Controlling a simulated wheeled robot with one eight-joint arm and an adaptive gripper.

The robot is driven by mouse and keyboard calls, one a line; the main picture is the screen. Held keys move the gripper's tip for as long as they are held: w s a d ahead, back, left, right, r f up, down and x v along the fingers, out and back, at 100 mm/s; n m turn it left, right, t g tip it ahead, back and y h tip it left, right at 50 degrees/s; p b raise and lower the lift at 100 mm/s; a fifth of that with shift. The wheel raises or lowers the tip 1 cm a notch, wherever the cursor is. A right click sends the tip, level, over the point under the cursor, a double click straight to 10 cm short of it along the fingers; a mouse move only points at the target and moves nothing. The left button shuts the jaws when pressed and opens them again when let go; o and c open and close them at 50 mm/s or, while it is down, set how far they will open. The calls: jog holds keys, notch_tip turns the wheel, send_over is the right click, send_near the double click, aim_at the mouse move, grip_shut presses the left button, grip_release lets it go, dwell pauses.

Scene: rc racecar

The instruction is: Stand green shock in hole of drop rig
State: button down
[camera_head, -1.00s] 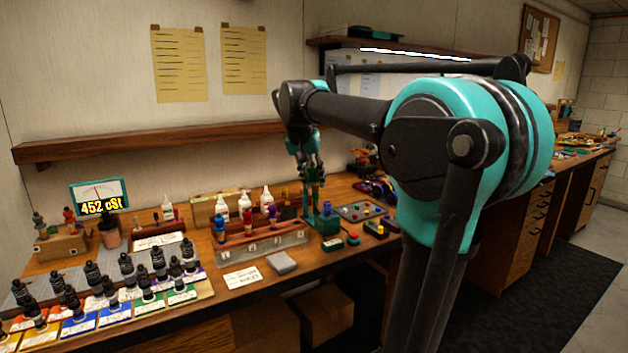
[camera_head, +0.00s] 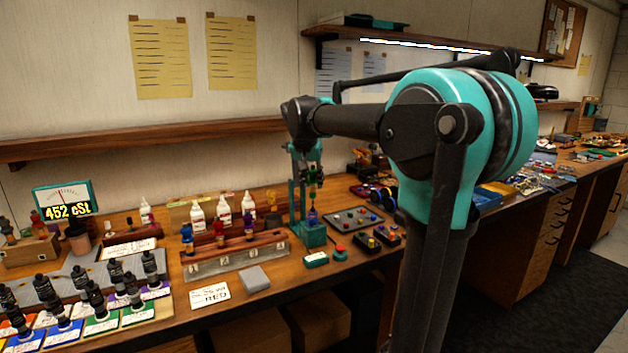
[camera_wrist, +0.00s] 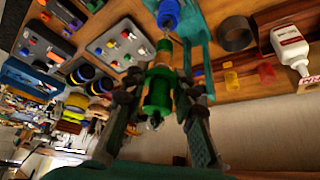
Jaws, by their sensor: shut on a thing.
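The green shock (camera_wrist: 157,92) is upright-looking in the wrist view, a green body with a brassy collar and a thin rod. My gripper (camera_wrist: 155,100) is shut on its body; in the head view my gripper (camera_head: 315,178) is above the drop rig. The teal drop rig (camera_head: 312,237) stands on the bench, with a post at its left. A blue cylindrical piece (camera_head: 312,216) is at the rig, and it also shows in the wrist view (camera_wrist: 168,14). The shock's rod end appears close to this blue piece; I cannot tell whether they touch. The hole is not visible.
A wooden rack (camera_head: 225,260) with several coloured shocks stands left of the rig. White bottles (camera_head: 224,212) are behind it. A grey tray with coloured parts (camera_head: 355,219) and small boxes (camera_head: 366,243) lie to the right. A grey block (camera_head: 254,279) lies in front.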

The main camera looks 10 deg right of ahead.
aim_at(312, 198)
jog(key=shift+f, duration=1.6)
jog(key=shift+f, duration=0.6)
jog(key=shift+f, duration=0.35)
jog(key=shift+f, duration=0.35)
jog(key=shift+f, duration=0.35)
jog(key=shift+f, duration=0.3)
jog(key=shift+f, duration=0.35)
